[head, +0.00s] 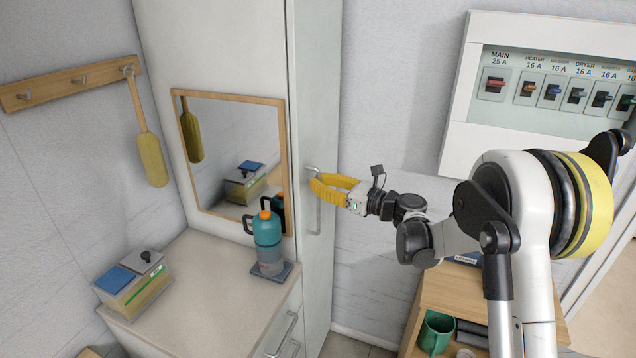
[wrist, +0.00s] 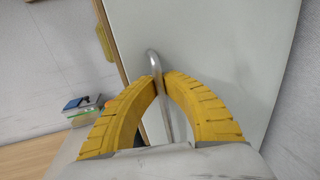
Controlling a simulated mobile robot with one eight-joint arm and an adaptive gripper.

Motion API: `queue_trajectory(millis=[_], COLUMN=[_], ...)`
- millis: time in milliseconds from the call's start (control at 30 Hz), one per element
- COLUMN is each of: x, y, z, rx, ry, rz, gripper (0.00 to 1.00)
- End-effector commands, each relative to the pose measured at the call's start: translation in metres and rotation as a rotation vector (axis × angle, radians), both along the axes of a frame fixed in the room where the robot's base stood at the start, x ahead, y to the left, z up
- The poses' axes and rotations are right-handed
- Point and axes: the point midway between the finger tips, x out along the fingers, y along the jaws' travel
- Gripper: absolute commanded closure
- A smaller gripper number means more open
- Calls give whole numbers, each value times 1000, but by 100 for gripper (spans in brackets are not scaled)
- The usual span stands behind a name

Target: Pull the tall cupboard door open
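The tall cupboard door (head: 318,90) is the pale grey-green panel right of the mirror; it looks flush with the cupboard, with no gap visible. It also fills the right of the wrist view (wrist: 225,50). Its upright metal bar handle (head: 317,215) shows in the wrist view (wrist: 154,60), running between my fingertips. My gripper (head: 316,187), with yellow ribbed fingers, reaches in from the right at the handle's upper part. In the wrist view (wrist: 160,82) the fingertips close in on the bar from both sides. The fingers hide part of the handle.
A mirror (head: 232,150) hangs left of the door. A counter (head: 205,285) below holds a teal bottle (head: 267,235) and a box (head: 135,285). A breaker panel (head: 550,90) is on the right wall. A wooden shelf unit (head: 440,290) with a green mug (head: 436,332) stands lower right.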

Motion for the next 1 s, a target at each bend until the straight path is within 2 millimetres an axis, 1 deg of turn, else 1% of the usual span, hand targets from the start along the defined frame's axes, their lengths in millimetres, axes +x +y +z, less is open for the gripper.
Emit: queue_trajectory(millis=[167, 267, 367, 467, 633, 700, 900, 1000], x=[-1, -1, -3, -4, -4, 0, 10, 15], y=[-3, -10, -22, -38, -75, -92, -135, -153], z=[0, 0, -1, -1, -1, -2, -2, -1], rx=[0, -1, -1, -1, -1, -1, -1, -1], ry=[0, 1, 1, 1, 1, 1, 1, 1], rz=[-1, -2, -2, -2, -3, 63, 231, 259], gripper=[100, 100, 100, 100, 100, 100, 100, 100])
